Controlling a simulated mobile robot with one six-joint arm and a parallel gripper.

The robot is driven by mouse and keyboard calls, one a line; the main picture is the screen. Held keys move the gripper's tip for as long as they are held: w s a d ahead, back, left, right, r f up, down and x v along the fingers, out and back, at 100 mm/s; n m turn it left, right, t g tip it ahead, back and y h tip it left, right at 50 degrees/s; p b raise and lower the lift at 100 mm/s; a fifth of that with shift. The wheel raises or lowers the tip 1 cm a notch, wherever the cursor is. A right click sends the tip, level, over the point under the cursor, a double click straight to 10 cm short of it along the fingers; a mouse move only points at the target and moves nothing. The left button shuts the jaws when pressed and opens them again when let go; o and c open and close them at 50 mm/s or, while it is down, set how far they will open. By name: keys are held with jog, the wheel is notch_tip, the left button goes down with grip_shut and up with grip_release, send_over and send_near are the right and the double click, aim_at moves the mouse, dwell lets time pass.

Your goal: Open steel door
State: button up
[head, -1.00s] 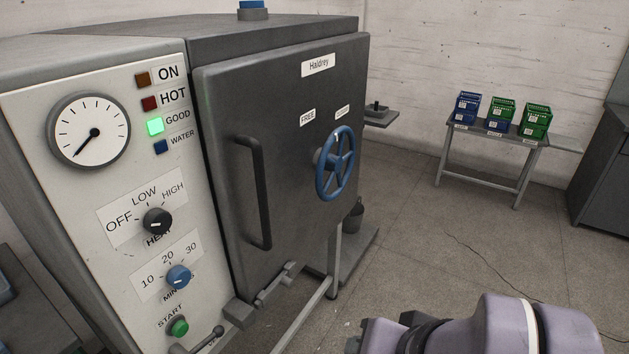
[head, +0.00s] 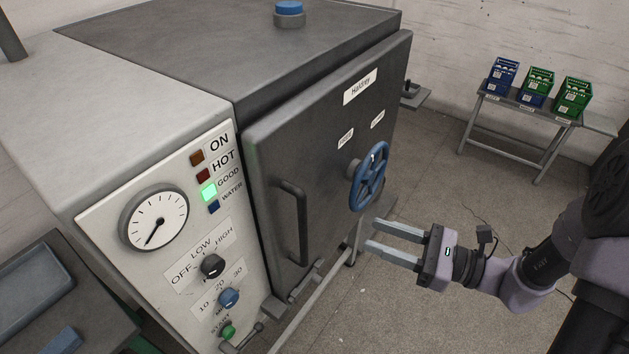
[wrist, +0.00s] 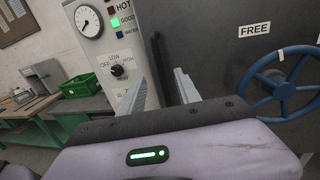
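The steel door (head: 325,130) is dark grey and looks shut against the cabinet. It carries a black vertical bar handle (head: 291,222) on its left side and a blue handwheel (head: 369,177) on its right side. My gripper (head: 372,237) is open and empty, in front of the door and to the right of the handle, apart from both. In the wrist view my two fingers (wrist: 160,80) point toward the door, with the handle (wrist: 174,68) partly hidden behind them and the blue handwheel (wrist: 283,85) to the right.
A control panel (head: 165,265) with gauge, lamps and knobs is left of the door; the green GOOD lamp is lit. A lever (head: 240,338) juts out low. A rack with blue and green crates (head: 515,118) stands back right. The wrist view shows a green crate (wrist: 81,87) on a bench.

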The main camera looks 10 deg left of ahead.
aim_at(302, 212)
jog(key=x, duration=1.6)
jog(key=shift+s+a+b, duration=0.3)
jog(key=shift+s+a, duration=0.05)
jog(key=shift+a, duration=0.05)
grip_shut()
